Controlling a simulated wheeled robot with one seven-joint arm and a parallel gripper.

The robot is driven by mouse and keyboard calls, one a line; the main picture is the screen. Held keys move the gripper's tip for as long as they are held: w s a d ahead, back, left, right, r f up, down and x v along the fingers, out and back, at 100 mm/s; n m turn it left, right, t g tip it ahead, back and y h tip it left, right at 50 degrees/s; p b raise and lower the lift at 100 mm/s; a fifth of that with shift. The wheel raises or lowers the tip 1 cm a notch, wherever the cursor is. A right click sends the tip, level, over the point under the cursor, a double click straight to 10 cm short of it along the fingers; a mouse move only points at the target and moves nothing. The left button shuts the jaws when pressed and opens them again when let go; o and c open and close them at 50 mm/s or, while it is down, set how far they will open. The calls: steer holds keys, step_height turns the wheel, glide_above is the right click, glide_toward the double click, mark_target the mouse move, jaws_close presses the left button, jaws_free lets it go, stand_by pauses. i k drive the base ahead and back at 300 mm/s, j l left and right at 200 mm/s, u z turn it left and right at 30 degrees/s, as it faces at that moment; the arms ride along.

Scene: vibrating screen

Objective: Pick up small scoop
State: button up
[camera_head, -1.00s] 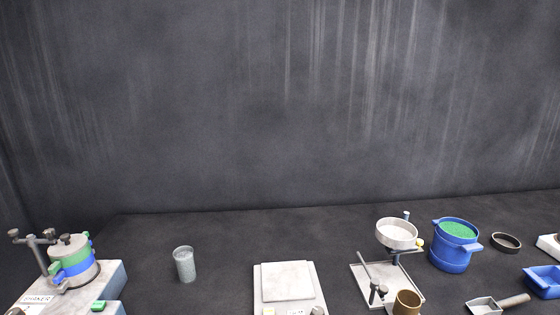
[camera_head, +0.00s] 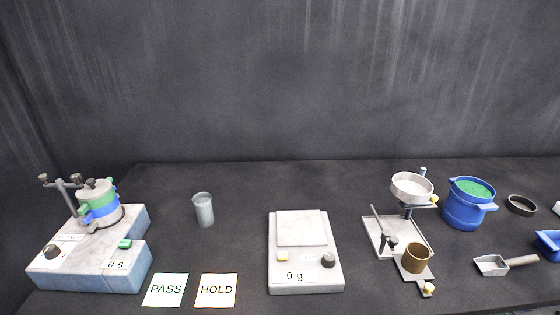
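The small scoop (camera_head: 492,265) lies on the dark table at the right, with a grey metal pan at its left end and a brown handle (camera_head: 522,261) pointing right. Nothing covers it. It lies in front of the blue bucket and to the right of the funnel stand. My gripper is not in this view.
A blue bucket with green contents (camera_head: 467,207), a funnel stand (camera_head: 381,236) with a brass cup (camera_head: 416,258), a scale (camera_head: 305,279) reading 0 g, a grey cup (camera_head: 203,210), a shaker (camera_head: 88,265), PASS (camera_head: 166,290) and HOLD (camera_head: 217,290) cards, a dark ring (camera_head: 521,206) and a blue container (camera_head: 548,246) share the table.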

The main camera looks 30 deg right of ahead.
mark_target(495, 265)
steer(key=z, duration=1.7)
